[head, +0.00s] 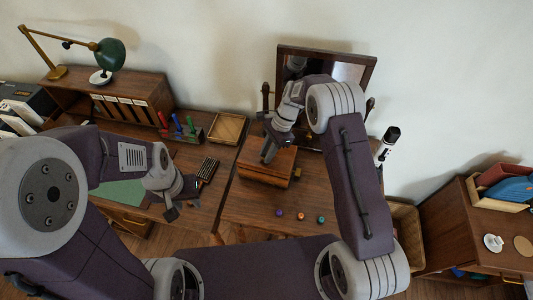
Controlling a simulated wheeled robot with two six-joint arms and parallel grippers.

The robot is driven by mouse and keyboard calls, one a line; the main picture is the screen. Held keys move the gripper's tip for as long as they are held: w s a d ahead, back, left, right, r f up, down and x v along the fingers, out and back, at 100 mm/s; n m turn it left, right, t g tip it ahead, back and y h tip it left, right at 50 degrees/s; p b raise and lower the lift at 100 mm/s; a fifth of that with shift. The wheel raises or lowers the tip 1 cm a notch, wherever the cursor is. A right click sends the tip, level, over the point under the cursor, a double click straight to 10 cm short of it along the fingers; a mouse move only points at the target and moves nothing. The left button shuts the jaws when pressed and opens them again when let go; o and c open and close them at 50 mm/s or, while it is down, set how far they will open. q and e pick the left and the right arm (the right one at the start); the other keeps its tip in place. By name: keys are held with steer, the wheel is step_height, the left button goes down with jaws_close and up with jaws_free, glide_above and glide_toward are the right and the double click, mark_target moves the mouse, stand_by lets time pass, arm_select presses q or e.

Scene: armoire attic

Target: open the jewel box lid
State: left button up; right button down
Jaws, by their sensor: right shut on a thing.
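The jewel box (262,178) is a brown wooden box on the right-hand desk, below the mirror. Its lid (284,158) looks down on the box; I cannot tell whether there is a small gap. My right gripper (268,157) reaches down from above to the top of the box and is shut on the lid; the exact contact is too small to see.
A framed mirror (352,72) stands behind the box. Three small coloured balls, purple (280,212), orange (301,216) and teal (321,219), lie near the desk's front edge.

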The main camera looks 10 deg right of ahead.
steer(key=shift+w+d+r+p, duration=0.2)
steer(key=shift+w+r+p, duration=0.25)
steer(key=shift+r+p, duration=0.15)
steer(key=shift+w+d+r+p, duration=0.2)
steer(key=shift+w+r+p, duration=0.2)
steer(key=shift+r+p, duration=0.15)
steer(key=shift+w+d+r+p, duration=0.25)
steer(key=shift+w+r+p, duration=0.15)
steer(key=shift+w, duration=0.2)
steer(key=shift+w+d+r+p, duration=0.2)
steer(key=shift+w+d+r, duration=0.05)
steer(key=shift+w, duration=0.3)
steer(key=shift+w+d+r+p, duration=0.2)
steer(key=shift+w, duration=0.35)
steer(key=c, duration=1.3)
jaws_free()
steer(key=shift+o, duration=0.2)
steer(key=v, duration=0.9)
steer(key=shift+b, duration=0.45)
steer(key=shift+s, duration=0.1)
